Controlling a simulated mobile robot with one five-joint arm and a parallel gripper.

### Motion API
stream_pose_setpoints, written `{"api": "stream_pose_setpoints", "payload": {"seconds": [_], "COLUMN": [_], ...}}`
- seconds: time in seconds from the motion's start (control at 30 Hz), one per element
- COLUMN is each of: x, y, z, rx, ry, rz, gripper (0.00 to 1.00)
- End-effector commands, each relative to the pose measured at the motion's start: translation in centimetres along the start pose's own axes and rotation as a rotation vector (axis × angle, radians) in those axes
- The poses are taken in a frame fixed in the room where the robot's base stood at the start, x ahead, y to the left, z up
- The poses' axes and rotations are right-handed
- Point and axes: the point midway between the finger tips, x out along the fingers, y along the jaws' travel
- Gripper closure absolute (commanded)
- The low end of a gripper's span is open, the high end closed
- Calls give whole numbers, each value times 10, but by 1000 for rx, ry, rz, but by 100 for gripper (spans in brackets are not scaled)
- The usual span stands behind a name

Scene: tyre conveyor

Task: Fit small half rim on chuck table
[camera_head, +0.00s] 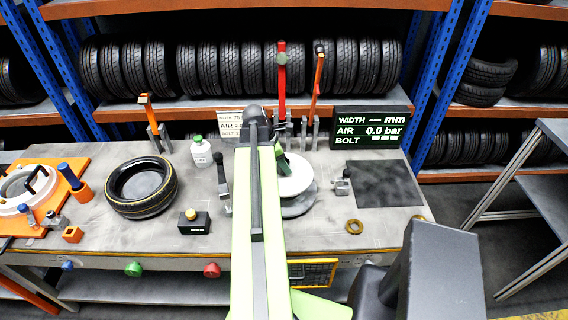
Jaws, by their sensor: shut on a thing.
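The small half rim (296,183) is a white round disc just right of my arm, its left part hidden behind the arm. The chuck table (300,207) is a grey round plate under and slightly nearer than the rim. Whether the rim touches it or hangs just above I cannot tell. My gripper (282,160) is at the rim's far left edge, shut on the rim; its fingers are mostly hidden by the arm.
A tyre (142,187) lies on the left of the bench (110,236). An orange board (65,178) with a white ring is farther left. A brass ring (354,227), a small clamp (343,183) and a dark mat (386,184) lie right. Upright tools and a display (371,129) stand behind.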

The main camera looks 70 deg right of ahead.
Motion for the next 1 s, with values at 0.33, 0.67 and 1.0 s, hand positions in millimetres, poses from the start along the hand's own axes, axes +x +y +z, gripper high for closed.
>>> {"api": "stream_pose_setpoints", "payload": {"seconds": [0.33, 0.67, 1.0], "x": [4, 4, -57], "y": [0, 0, 0], "z": [-2, -2, 2], "rx": [0, 0, -2], "ry": [-1, 1, 0], "rz": [0, 0, 0], "gripper": [43, 34, 34]}}
